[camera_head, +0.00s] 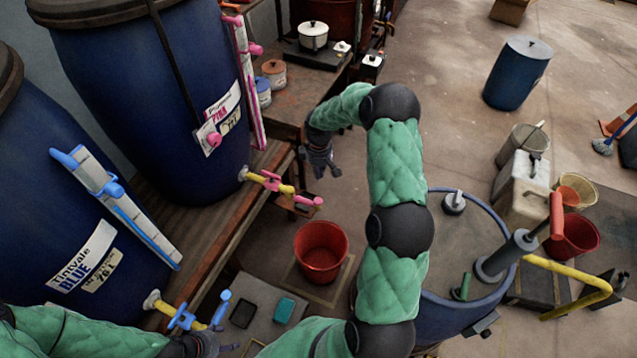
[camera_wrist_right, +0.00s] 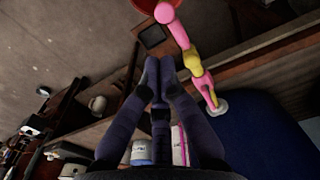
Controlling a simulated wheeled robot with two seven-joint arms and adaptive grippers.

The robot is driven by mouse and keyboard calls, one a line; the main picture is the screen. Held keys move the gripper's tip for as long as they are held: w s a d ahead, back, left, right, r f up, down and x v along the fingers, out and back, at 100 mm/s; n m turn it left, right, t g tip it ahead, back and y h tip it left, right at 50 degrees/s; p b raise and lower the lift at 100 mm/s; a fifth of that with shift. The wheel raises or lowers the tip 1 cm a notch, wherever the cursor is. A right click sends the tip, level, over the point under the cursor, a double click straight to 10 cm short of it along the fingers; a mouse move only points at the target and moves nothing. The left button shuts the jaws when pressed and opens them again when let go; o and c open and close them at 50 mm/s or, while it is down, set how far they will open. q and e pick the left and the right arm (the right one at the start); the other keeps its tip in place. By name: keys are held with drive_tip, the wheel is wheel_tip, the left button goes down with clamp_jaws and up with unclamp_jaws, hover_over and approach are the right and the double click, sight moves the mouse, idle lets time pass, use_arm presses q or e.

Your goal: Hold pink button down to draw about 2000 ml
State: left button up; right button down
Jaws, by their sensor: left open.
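The pink-labelled blue vat (camera_head: 150,90) stands on a wooden bench at the back left. A round pink button (camera_head: 214,139) sits by its label. Its yellow and pink tap (camera_head: 272,182) points out past the bench edge; the tap also shows in the right wrist view (camera_wrist_right: 197,68). A red bucket (camera_head: 321,250) stands on the floor near the tap; its inside looks empty. My right gripper (camera_head: 322,165) hangs right of the vat, apart from the button and tap. In the right wrist view its fingertips (camera_wrist_right: 159,65) are together with nothing between them. My left gripper (camera_head: 225,347) is open at the bottom left, below the blue tap.
A second vat with a blue label (camera_head: 85,260) and blue tap (camera_head: 185,317) stands at the left. Small jars (camera_head: 274,72) sit on the bench. An open blue drum (camera_head: 440,300) stands right of my right arm.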

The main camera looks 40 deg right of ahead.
sight(319, 199)
wheel_tip(319, 199, down, 13)
drive_tip(key=shift+f+b, duration=0.1)
drive_tip(key=shift+b, duration=0.75)
drive_tip(key=shift+f, duration=0.1)
